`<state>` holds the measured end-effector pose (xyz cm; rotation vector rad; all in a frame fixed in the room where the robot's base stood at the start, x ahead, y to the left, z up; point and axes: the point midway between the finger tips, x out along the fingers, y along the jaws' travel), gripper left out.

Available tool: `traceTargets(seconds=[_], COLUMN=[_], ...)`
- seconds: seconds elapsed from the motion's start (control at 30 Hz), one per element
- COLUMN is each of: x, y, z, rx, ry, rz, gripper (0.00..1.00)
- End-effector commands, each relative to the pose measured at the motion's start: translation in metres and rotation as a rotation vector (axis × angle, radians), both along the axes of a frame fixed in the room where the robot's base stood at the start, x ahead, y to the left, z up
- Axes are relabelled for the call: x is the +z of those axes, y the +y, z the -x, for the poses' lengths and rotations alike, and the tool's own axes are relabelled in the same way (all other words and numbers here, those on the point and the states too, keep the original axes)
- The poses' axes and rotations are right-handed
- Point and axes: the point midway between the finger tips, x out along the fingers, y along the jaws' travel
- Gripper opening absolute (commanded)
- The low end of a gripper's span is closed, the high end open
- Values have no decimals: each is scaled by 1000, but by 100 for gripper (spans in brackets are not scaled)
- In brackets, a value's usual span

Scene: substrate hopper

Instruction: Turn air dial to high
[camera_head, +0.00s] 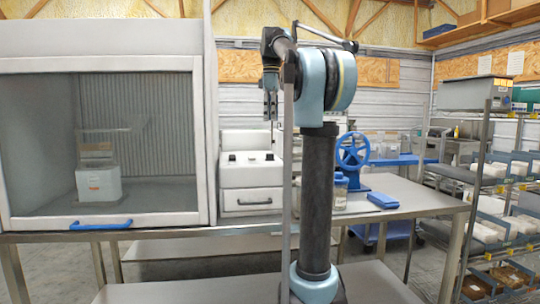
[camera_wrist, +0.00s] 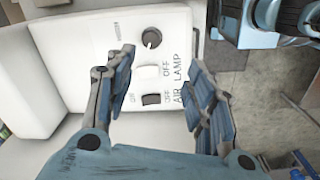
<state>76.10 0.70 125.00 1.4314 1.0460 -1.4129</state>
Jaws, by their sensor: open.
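A white control box (camera_head: 250,172) with small dark controls on top stands on the bench. In the wrist view its panel (camera_wrist: 120,60) carries a round dark knob (camera_wrist: 151,38), a pale switch (camera_wrist: 147,71) and a dark switch (camera_wrist: 151,99). The words AIR, LAMP and OFF are readable beside them; I cannot tell the knob's setting. My gripper (camera_head: 270,103) hangs pointing down above the box. In the wrist view my gripper (camera_wrist: 161,56) is open and empty, its fingers spread either side of the switches, with the knob between and just beyond the tips.
A glass-fronted cabinet (camera_head: 105,60) with a blue handle (camera_head: 100,225) stands left of the box. Right of my arm are a blue handwheel (camera_head: 352,150), a jar (camera_head: 340,193) and a blue cloth-like item (camera_head: 383,200). Shelves with bins (camera_head: 478,94) line the right side.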

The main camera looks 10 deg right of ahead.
Motion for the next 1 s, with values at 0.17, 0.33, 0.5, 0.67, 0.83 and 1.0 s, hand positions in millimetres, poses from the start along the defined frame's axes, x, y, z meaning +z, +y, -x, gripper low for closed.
traceTargets(seconds=[0.17,0.33,0.5,0.67,0.83,1.0], x=[18,17,-2,-28,-57,-86], y=[1,1,1,1,1,1], z=[-17,-21,-21,-20,-20,-20], rx=[80,102,102,101,101,100], ry=[11,14,14,14,14,14], rz=[1,0,0,0,0,0], gripper=[50,50,50,50,50,50])
